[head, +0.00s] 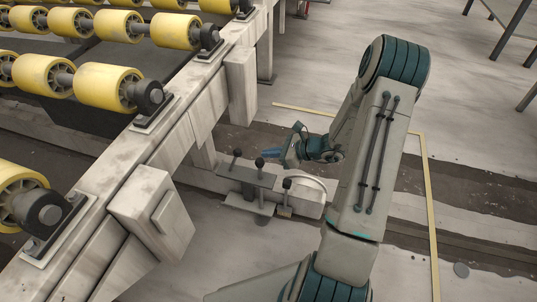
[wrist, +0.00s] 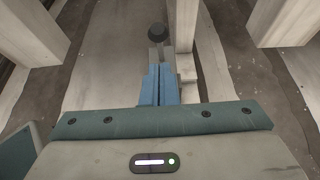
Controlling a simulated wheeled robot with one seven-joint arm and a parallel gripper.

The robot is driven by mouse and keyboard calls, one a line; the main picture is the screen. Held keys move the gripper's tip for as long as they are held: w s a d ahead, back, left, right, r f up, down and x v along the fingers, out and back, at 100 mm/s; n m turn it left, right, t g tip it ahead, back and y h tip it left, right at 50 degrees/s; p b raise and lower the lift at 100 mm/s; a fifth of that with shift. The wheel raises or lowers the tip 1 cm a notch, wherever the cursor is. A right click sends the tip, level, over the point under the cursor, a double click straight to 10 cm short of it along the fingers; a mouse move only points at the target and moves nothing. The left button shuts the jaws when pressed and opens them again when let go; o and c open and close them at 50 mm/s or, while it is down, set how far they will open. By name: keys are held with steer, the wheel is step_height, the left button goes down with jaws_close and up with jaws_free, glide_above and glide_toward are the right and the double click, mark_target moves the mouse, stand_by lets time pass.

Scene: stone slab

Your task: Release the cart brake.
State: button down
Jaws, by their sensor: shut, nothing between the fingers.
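My gripper (head: 272,153) is shut and empty, with its blue fingers pointing left toward a low grey fixture (head: 249,179) with short dark-knobbed levers. In the wrist view the closed blue fingers (wrist: 160,68) point at a black round knob (wrist: 156,33) on a short grey stem. The knob lies just past the fingertips in the picture; I cannot tell whether they touch. In the head view one black-knobbed lever (head: 236,154) stands left of the fingers and another (head: 287,185) stands nearer the camera. I cannot tell which one is the cart brake.
A pale frame (head: 148,148) with yellow rollers (head: 108,87) fills the left side. Pale posts (wrist: 285,22) stand on both sides in the wrist view. A yellow floor line (head: 430,200) runs at right. The floor at upper right is mostly open, with dark metal legs (head: 512,30) beyond.

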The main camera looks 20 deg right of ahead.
steer(key=b, duration=0.2)
glide_toward(234, 160)
steer(key=w+a, duration=0.2)
steer(key=shift+w+d, duration=0.1)
steer(key=shift+r, duration=0.15)
